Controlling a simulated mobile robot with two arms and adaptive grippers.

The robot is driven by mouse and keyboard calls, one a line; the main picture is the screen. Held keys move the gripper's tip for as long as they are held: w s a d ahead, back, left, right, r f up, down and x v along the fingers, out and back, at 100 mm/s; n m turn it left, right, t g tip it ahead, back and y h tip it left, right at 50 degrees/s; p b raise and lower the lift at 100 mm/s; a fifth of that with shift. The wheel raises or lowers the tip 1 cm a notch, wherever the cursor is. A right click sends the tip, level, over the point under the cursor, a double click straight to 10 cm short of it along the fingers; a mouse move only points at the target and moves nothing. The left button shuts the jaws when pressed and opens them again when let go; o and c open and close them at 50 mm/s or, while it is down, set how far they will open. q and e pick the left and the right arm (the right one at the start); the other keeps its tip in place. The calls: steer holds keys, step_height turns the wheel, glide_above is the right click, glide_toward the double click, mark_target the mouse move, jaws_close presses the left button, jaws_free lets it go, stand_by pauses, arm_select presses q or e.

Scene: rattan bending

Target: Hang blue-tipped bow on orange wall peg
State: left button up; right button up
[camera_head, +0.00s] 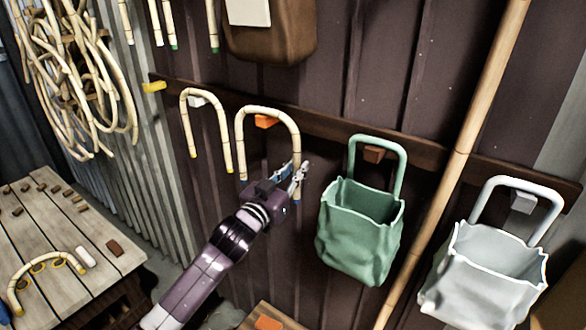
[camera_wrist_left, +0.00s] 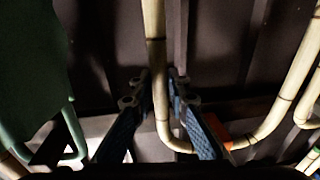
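The pale rattan bow (camera_head: 241,135) is an upside-down U on the dark wall, with its arch over the orange peg (camera_head: 265,121). Its right leg end looks blue, partly behind my gripper. My left gripper (camera_head: 291,172) is at the lower right leg. In the left wrist view the bow's leg (camera_wrist_left: 155,70) passes between the left gripper's (camera_wrist_left: 159,78) two blue-padded fingers, which look apart with a small gap. The orange peg (camera_wrist_left: 217,131) shows there inside the curve of the bow. My right gripper is not in view.
Another bow (camera_head: 184,115) hangs on a white peg (camera_head: 197,101) to the left. A green bag (camera_head: 360,232) and a white bag (camera_head: 485,275) hang to the right. A bamboo pole (camera_head: 455,165) leans between them. A wooden bench (camera_head: 85,230) stands at lower left.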

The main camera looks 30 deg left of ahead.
arm_select(q)
steer(key=o, duration=0.4)
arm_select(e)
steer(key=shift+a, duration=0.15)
arm_select(q)
steer(key=shift+s, duration=0.25)
steer(key=s, duration=1.1)
steer(key=shift+s+a+f, duration=0.15)
steer(key=shift+s+f, duration=0.1)
steer(key=shift+s, duration=0.15)
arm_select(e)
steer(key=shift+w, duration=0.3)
arm_select(q)
steer(key=s+a, duration=0.1)
steer(key=s, duration=0.8)
steer(key=shift+a, duration=0.15)
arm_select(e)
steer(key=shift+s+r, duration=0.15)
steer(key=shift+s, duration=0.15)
